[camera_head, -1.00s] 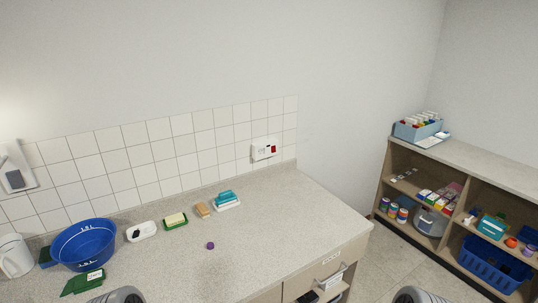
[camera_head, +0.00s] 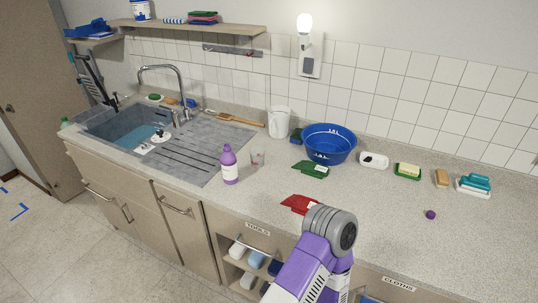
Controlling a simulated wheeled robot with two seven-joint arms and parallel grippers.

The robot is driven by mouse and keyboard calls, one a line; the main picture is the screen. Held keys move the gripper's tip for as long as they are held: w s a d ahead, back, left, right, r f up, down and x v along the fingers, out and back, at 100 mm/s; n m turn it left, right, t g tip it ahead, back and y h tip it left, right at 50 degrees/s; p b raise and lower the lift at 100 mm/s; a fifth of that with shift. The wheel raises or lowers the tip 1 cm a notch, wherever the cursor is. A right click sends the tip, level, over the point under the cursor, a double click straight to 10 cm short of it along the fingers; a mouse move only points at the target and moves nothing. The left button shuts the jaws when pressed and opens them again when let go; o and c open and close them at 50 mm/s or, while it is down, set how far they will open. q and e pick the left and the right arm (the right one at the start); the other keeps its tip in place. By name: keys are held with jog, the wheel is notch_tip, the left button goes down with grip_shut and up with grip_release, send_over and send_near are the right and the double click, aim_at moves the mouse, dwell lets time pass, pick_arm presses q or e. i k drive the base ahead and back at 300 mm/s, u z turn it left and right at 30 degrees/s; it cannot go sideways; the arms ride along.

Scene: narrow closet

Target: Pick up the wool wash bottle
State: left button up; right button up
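A purple bottle (camera_head: 229,166) with a white label band stands upright on the counter, just right of the sink's drainboard. It is the only bottle of its kind on the counter; its label is too small to read, so I cannot confirm it is the wool wash. A purple and white arm link of mine rises at the bottom centre, right of the bottle and apart from it. Neither gripper shows in the view.
A green cloth (camera_head: 309,169) and a red cloth (camera_head: 298,204) lie nearby. A blue basin (camera_head: 328,145) and a white jug (camera_head: 278,123) stand behind. The sink (camera_head: 125,126) is left.

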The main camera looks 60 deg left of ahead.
aim_at(228, 159)
jog(key=u, duration=2.3)
